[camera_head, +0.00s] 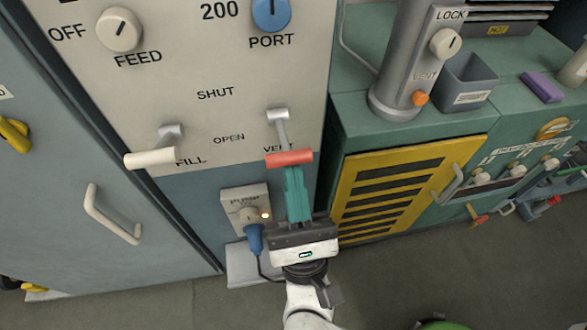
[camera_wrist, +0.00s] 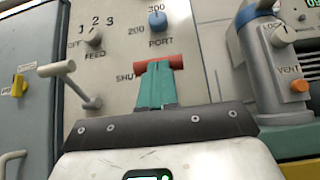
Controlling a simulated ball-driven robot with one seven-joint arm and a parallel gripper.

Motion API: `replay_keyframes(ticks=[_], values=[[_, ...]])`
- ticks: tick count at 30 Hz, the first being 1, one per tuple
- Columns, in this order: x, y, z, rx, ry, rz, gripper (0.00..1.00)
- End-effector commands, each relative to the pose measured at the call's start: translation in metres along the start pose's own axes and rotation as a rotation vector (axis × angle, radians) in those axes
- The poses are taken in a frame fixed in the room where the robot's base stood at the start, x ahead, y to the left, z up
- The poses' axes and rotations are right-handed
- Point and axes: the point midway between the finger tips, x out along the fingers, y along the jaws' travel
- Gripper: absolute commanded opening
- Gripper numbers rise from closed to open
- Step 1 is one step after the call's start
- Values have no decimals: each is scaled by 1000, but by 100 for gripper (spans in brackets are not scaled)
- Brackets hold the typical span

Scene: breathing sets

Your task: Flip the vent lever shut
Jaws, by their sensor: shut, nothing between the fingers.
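The vent lever (camera_head: 289,158) has a red crossbar handle on a grey arm. It hangs from its pivot on the white panel, with the handle down beside and below the OPEN label (camera_head: 229,138); the SHUT label (camera_head: 215,93) is higher. My gripper (camera_head: 292,170), with teal fingers, is shut and empty just below the red handle. In the wrist view the fingertips (camera_wrist: 157,66) overlap the middle of the red handle (camera_wrist: 142,67), with its ends showing either side. I cannot tell whether they touch it.
The fill lever (camera_head: 149,158) with a white handle sticks out to the left. A pump socket (camera_head: 247,210) with a blue plug and cord is left of my gripper. A yellow louvred door (camera_head: 400,185) is to the right. A grey column (camera_head: 408,70) stands on the green counter.

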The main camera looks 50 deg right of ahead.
Motion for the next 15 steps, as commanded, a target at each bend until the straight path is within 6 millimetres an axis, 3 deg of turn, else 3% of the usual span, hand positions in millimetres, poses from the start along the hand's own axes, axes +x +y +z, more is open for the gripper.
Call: replay_keyframes(ticks=[1, 9, 15], values=[[12, -1, 10, 0, 40, -2, 0], [27, -1, 20, 0, 225, -5, 0], [34, 0, 23, -1, 217, -3, 0]])
